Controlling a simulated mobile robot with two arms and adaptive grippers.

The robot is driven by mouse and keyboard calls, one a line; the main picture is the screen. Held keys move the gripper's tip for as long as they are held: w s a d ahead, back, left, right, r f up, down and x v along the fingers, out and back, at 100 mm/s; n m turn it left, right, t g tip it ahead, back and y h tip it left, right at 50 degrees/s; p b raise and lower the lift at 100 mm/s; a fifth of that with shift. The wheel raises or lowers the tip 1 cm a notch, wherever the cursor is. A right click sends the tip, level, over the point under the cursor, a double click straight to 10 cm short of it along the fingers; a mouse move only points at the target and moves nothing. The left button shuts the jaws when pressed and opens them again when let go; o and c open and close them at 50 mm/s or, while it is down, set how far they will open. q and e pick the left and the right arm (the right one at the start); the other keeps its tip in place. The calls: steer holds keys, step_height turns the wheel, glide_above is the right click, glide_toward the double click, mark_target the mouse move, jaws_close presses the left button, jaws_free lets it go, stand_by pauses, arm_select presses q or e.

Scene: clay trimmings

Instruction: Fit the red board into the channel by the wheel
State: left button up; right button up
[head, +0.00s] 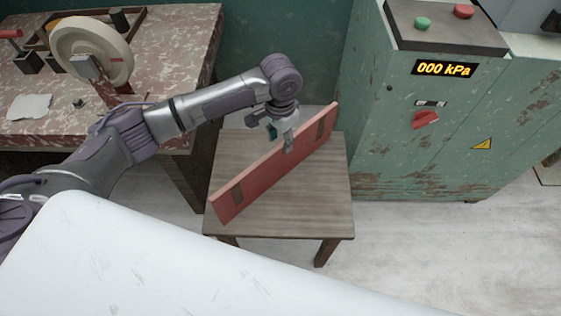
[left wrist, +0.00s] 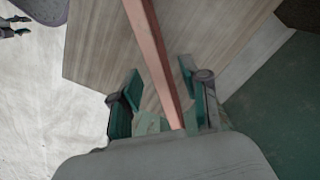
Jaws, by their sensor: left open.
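The red board (head: 275,163) stands on its long edge, slanting across a small wooden table, with a dark patch near each end. My left gripper (head: 287,141) is at the board's upper edge, right of its middle. In the left wrist view the open fingers (left wrist: 160,88) are on either side of the board's edge (left wrist: 153,45), with gaps showing. The pale wheel (head: 92,50) stands on the red-topped bench at left. I cannot make out the channel clearly beside it. A small dark shape at the wrist view's upper left may be my right gripper (left wrist: 14,27); its fingers are unclear.
The wooden table (head: 310,215) stands between the mottled red bench (head: 185,50) and a worn green cabinet (head: 400,130) reading 000 kPa. A white sheet (head: 30,107) and small boxes lie on the bench. Pale floor is clear in front of the cabinet.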

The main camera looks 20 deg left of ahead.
mark_target(280, 152)
arm_select(q)
steer(key=f, duration=0.4)
steer(key=shift+s+f, duration=0.25)
steer(key=shift+f, duration=0.45)
jaws_close()
arm_select(e)
steer(key=shift+s+a+f, duration=0.25)
steer(key=shift+s+a, duration=0.1)
steer(key=shift+s, duration=0.1)
arm_select(q)
steer(key=shift+w, duration=0.1)
